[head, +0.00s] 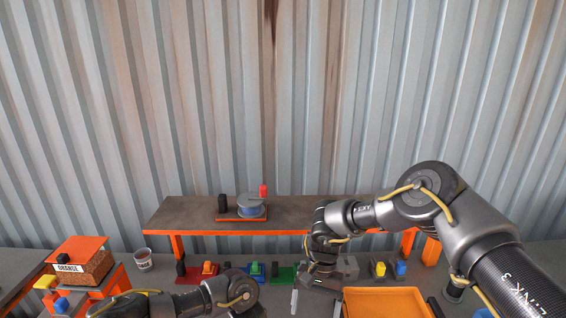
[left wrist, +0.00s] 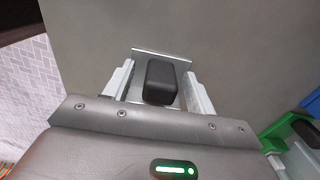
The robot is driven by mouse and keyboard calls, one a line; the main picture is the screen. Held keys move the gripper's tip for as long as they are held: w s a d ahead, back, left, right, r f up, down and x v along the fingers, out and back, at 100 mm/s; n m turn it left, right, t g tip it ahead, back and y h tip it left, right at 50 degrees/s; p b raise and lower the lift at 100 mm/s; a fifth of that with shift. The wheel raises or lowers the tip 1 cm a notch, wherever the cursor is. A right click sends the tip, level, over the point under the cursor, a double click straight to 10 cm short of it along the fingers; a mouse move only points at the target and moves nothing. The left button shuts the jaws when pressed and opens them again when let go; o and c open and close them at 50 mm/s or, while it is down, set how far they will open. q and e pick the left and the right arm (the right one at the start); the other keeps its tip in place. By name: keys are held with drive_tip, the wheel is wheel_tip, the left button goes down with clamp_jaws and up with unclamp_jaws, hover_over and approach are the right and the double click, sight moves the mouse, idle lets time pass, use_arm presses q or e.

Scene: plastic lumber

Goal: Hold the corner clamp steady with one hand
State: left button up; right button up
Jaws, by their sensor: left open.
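In the left wrist view, a black block (left wrist: 161,82) stands on a thin grey metal plate (left wrist: 140,58) on a grey surface; this may be the corner clamp, but I cannot be sure. My left gripper (left wrist: 158,84) is open, with one pale finger on each side of the black block. Gaps show between the fingers and the block. In the head view my left arm reaches in along the bottom edge, and its fingers are out of sight. My right gripper (head: 320,280) points down over the bench beside a grey block (head: 346,267); its fingers are too unclear to read.
A raised shelf (head: 180,215) at the back holds a blue-grey spool (head: 250,206). Red (head: 206,276) and green (head: 283,274) bases line the bench. An orange tray (head: 385,300) is front right. A cup (head: 143,260) and an orange-topped box (head: 80,262) stand left.

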use_arm(q)
drive_tip(key=shift+r, duration=0.1)
wheel_tip(320, 180, up, 18)
drive_tip(key=p, duration=0.3)
drive_tip(key=shift+r, duration=0.15)
idle(0.8)
drive_tip(key=shift+a, duration=0.1)
